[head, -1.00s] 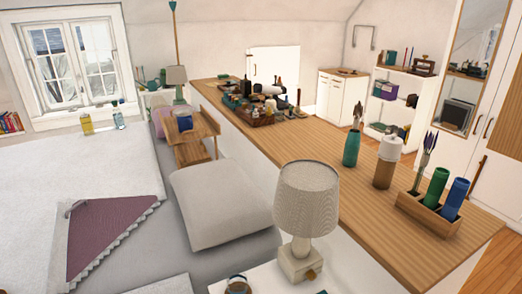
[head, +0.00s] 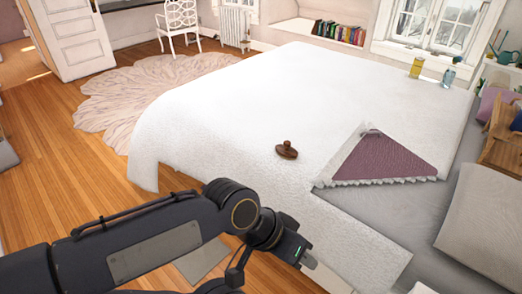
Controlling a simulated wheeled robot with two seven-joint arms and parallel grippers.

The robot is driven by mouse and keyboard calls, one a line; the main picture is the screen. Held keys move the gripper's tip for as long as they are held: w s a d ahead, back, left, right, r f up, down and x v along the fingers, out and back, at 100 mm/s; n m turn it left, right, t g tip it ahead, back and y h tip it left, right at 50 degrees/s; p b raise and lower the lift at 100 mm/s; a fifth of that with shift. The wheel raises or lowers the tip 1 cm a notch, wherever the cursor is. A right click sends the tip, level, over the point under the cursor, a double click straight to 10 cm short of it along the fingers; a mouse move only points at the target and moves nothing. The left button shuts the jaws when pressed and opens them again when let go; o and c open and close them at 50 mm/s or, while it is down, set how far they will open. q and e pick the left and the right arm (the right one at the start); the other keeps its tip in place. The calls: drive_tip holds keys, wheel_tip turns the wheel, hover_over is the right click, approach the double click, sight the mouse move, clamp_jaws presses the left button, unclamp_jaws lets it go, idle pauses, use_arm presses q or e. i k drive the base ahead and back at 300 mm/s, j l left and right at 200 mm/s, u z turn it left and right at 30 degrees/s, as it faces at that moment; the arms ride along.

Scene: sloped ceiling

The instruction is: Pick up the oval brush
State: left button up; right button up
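The oval brush (head: 287,150) is a small dark brown wooden thing with a raised knob-like part. It lies on the white bedspread (head: 225,110) of the bed, left of a folded purple cloth corner. My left arm comes in from the lower left, and its gripper (head: 310,262) is at the near side of the bed, below and apart from the brush in the picture. Its fingers are too hard to make out to tell open from shut. My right gripper is not in view.
The purple cloth with a tasselled edge (head: 385,160) lies right of the brush. A yellow glass (head: 416,68) and a clear blue one (head: 448,77) stand at the window side. The bedspread around the brush is clear. A pink rug (head: 140,95) lies beyond on the wooden floor.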

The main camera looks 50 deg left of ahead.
sight(285, 151)
drive_tip(key=u, duration=1.5)
drive_tip(key=i+z, duration=0.1)
drive_tip(key=z, duration=0.35)
drive_tip(key=j+z, duration=0.15)
drive_tip(key=z, duration=0.35)
drive_tip(key=i+j+z, duration=0.1)
drive_tip(key=z, duration=0.35)
drive_tip(key=j+z, duration=0.2)
drive_tip(key=z, duration=0.25)
drive_tip(key=j+z, duration=0.15)
drive_tip(key=z, duration=0.35)
drive_tip(key=k+j+z, duration=0.2)
drive_tip(key=j, duration=0.25)
drive_tip(key=j+z, duration=0.25)
drive_tip(key=j, duration=0.25)
drive_tip(key=k+j+z, duration=0.2)
drive_tip(key=j, duration=0.2)
drive_tip(key=k+j+z, duration=0.1)
drive_tip(key=j+z, duration=0.15)
drive_tip(key=j, duration=0.15)
drive_tip(key=k+j+z, duration=0.2)
drive_tip(key=j, duration=0.2)
drive_tip(key=k+j, duration=0.55)
drive_tip(key=j, duration=0.3)
drive_tip(key=k+j, duration=0.3)
drive_tip(key=i+l, duration=0.25)
